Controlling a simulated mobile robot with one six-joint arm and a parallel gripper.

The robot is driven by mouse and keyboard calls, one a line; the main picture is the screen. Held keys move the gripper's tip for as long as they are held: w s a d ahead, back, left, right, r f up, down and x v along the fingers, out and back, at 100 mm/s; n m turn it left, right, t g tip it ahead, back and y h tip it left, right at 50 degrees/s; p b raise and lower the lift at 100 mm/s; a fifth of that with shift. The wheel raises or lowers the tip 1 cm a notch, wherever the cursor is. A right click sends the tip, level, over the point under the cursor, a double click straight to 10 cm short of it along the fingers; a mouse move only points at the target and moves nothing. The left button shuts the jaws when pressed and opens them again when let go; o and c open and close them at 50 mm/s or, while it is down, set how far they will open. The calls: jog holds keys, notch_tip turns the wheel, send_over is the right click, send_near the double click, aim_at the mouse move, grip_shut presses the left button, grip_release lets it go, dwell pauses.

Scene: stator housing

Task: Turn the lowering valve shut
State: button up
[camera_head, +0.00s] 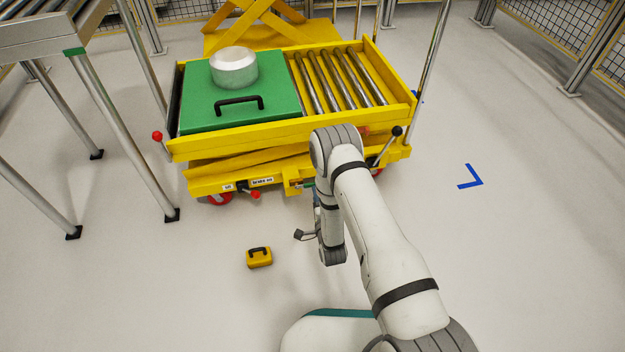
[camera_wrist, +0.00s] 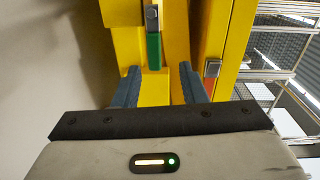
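A green lever (camera_wrist: 154,50) with a grey metal end sits on the yellow frame in the wrist view, probably the lowering valve handle. A bit of green also shows beside my arm in the head view (camera_head: 309,184). My gripper (camera_wrist: 159,69) is open, its two blue-grey fingers on either side of the green lever's line. The lever's lower end lies between or just beyond the fingertips; I see no contact. In the head view my arm hides most of the gripper, which is at the yellow lift cart's (camera_head: 240,150) near side.
A red part with a square grey fitting (camera_wrist: 212,69) is right of the fingers. The cart carries a green plate (camera_head: 200,112) with a silver housing (camera_head: 234,68). A small yellow case (camera_head: 259,257) lies on the floor. A roller stand (camera_head: 45,38) is left; floor at right is clear.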

aim_at(312, 183)
jog(key=shift+m+t, duration=0.3)
jog(key=b+x, duration=0.1)
jog(key=x, duration=0.1)
jog(key=b+x, duration=0.1)
jog(key=x, duration=0.1)
jog(key=f+b+x, duration=0.1)
jog(key=x, duration=0.1)
jog(key=shift+w+a+f, duration=0.1)
jog(key=shift+w+a, duration=0.2)
grip_shut()
dwell(0.3)
